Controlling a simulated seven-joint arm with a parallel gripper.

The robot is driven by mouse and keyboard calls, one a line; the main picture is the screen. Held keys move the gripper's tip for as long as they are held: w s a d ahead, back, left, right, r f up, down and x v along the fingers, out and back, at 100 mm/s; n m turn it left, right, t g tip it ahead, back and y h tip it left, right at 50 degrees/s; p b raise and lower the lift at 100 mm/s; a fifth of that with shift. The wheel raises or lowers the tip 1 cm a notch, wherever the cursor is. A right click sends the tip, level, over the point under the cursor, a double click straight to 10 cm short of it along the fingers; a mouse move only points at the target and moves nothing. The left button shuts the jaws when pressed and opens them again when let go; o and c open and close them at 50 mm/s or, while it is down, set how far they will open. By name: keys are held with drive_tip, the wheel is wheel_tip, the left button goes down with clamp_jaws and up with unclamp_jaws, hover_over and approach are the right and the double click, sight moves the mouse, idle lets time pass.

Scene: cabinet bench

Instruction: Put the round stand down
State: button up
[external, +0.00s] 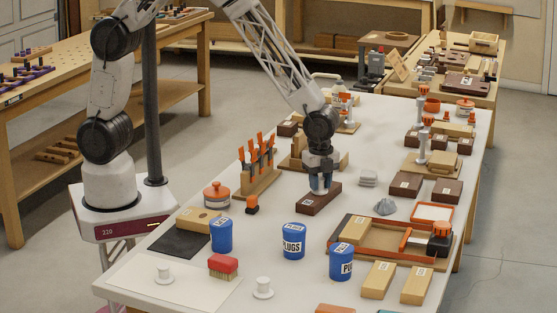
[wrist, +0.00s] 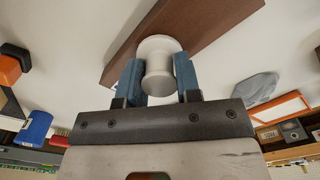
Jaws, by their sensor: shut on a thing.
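The round stand (wrist: 158,68) is a white spool shape with a flared end. In the wrist view it sits between the two blue fingers of my gripper (wrist: 158,78), which is shut on it. In the external view my gripper (external: 320,187) points down over a dark brown block (external: 318,199); the stand is mostly hidden there by the fingers. The brown block (wrist: 205,30) also shows beyond the stand in the wrist view. I cannot tell whether the stand touches the block or hangs just above it. Two similar white stands (external: 163,275) (external: 263,289) stand at the front left.
Blue plug tubs (external: 293,241) stand in front of my gripper. A rack with orange-handled tools (external: 258,168) is to the left. A wooden tray (external: 350,225) lies at the front right, and grey stacked pieces (external: 368,178) are to the right. Bare white tabletop (external: 262,222) lies between the tubs and block.

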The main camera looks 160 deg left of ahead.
sight(320, 179)
drive_tip(key=shift+f, duration=0.1)
drive_tip(key=o, duration=0.9)
drive_tip(key=shift+r, duration=6.15)
drive_tip(key=shift+d, duration=0.1)
